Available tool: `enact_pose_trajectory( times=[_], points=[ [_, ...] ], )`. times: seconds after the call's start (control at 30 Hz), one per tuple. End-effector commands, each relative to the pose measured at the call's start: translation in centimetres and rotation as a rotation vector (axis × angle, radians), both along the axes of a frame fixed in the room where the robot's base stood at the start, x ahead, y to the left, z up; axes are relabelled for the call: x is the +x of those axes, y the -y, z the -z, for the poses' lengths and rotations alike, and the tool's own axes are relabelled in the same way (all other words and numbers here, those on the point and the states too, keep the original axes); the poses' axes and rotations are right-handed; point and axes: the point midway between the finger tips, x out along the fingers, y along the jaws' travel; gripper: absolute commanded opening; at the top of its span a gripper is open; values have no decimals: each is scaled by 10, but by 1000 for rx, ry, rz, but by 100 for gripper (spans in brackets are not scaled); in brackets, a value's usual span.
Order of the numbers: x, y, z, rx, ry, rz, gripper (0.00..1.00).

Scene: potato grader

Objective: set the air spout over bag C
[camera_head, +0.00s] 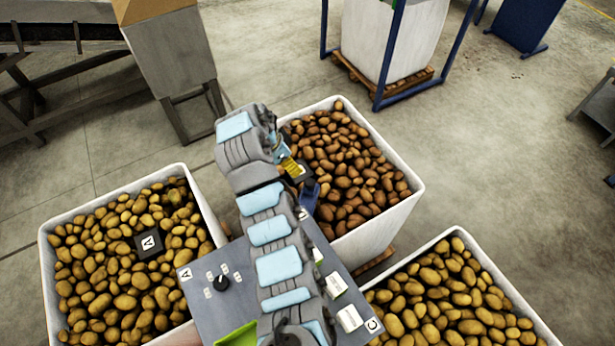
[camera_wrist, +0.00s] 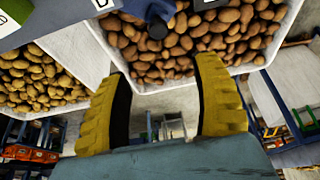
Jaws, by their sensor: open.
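A dark blue part that looks like the air spout (camera_head: 309,196) sticks out from the grey panel over the near edge of the middle bag of reddish potatoes. In the wrist view its dark rounded end (camera_wrist: 157,28) shows at the top. The right bag, of yellow potatoes (camera_head: 461,240), lies beside the panel corner marked C (camera_head: 373,324); I take it as bag C. My gripper (camera_head: 290,167) is over the middle bag, close to the blue part. In the wrist view its yellow fingers (camera_wrist: 160,90) are wide apart with nothing between them.
The left bag (camera_head: 52,240) holds yellow potatoes and a black block marked A (camera_head: 149,243). The grey panel (camera_head: 205,312) carries a black knob (camera_head: 221,283), white blocks (camera_head: 349,318) and a green part (camera_head: 238,336). My arm hides much of it. A blue-framed white bag (camera_head: 385,40) stands behind.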

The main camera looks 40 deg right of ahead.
Motion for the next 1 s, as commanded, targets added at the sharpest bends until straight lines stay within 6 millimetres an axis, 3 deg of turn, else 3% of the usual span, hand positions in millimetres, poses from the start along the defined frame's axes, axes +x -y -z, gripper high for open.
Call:
enact_pose_trajectory(
  times=[0.37, 1.0],
  points=[
    [-4, 10, 30, 3, -2, 7, 65],
    [-11, 47, 113, 2, -4, 4, 65]
  ],
)
